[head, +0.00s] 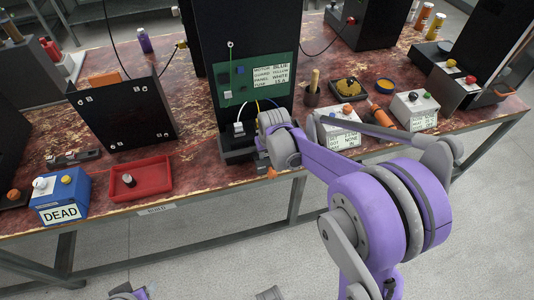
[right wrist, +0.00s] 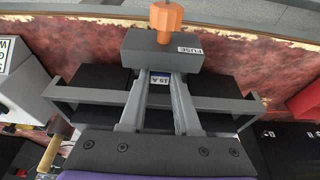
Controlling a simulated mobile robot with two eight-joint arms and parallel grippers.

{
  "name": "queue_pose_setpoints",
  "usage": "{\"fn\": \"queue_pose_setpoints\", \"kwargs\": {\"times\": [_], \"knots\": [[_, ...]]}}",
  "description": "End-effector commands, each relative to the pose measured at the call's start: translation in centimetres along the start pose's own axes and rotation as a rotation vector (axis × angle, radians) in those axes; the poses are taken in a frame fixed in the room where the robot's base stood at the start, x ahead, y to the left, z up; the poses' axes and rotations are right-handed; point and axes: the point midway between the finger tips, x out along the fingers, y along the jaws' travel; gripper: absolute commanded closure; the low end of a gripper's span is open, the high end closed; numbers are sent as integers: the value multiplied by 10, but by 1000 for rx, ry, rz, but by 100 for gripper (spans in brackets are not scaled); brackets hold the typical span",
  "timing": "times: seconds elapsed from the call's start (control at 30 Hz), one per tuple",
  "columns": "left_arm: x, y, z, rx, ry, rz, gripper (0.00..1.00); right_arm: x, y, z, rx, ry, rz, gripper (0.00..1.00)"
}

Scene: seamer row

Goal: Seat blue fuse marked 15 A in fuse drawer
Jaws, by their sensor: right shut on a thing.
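The blue fuse (right wrist: 160,79) shows in the right wrist view with a pale label reading 15 A. My right gripper (right wrist: 163,72) is shut on it, one grey finger on each side. The fuse is at the inner side of the fuse drawer (right wrist: 150,52), a dark grey block labelled FUSE with an orange knob (right wrist: 166,18). Whether the fuse touches the drawer's bottom cannot be told. In the head view my right wrist hides the fuse and fingertips; the orange knob (head: 271,173) shows below it.
A tall black cabinet (head: 245,25) with a green panel (head: 235,95) and a card reading FUSE 15 A stands behind the drawer. A red tray (head: 153,191) holding a small cylinder and a blue DEAD box (head: 73,191) are at left. A white-labelled box (head: 340,137) stands close at right.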

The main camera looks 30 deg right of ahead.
Motion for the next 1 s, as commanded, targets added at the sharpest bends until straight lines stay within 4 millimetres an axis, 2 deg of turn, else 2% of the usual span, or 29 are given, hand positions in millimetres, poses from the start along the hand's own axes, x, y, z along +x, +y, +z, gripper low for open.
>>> {"fn": "queue_pose_setpoints", "kwargs": {"times": [0.1,0.13,0.27,0.3,0.67,0.77,1.0], "knots": [[3,0,2,0,-1,0,50,4,0,1,0,0,0,100],[3,0,2,0,-1,0,50,4,0,1,0,0,0,66],[2,0,1,0,-1,0,50,3,0,1,0,0,0,42],[2,0,1,0,-1,0,50,3,0,1,0,0,0,39],[-1,0,-1,0,1,0,50,-4,0,-1,0,0,0,39],[-3,0,-2,0,1,0,50,-17,0,0,0,0,0,39],[-9,0,-6,0,3,0,50,-70,0,0,0,0,0,39]]}}
